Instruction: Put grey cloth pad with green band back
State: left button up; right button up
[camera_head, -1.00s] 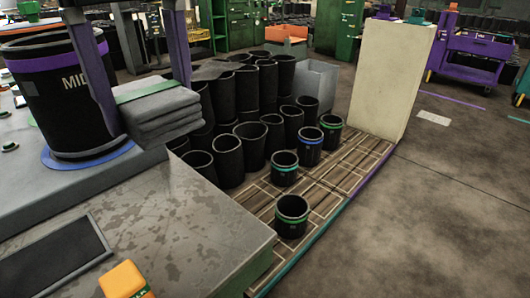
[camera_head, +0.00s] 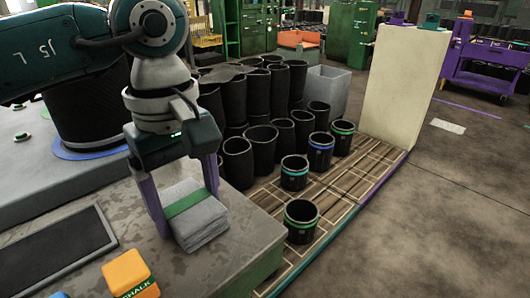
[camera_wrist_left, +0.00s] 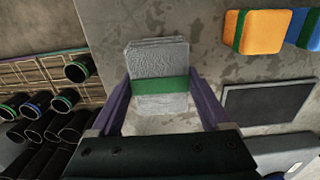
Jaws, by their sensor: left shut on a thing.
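The grey cloth pad (camera_head: 207,222) is a folded, layered stack with a green band around it. It is at the right part of the grey worktop in the head view. My left gripper (camera_head: 188,214) points down with its two purple fingers on opposite sides of the pad, shut on it. The left wrist view shows the pad (camera_wrist_left: 158,55) between the fingers, with the green band across it. I cannot tell whether its underside touches the worktop. My right gripper is not in view.
A dark flat panel (camera_head: 52,252) and an orange chalk block (camera_head: 128,272) with a green band lie on the worktop (camera_head: 110,210). A large black sleeve (camera_head: 85,115) stands behind my left arm. Several black sleeves stand on the wooden pallet (camera_head: 335,190) to the right.

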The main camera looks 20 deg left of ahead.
aim_at(187, 202)
pick_arm(q)
jog(key=o, duration=0.7)
jog(key=shift+f, duration=0.15)
jog(key=o, duration=0.3)
jog(key=shift+r, duration=0.45)
notch_tip(187, 202, up, 12)
jog(key=shift+f+p, duration=0.2)
jog(key=shift+p, duration=0.5)
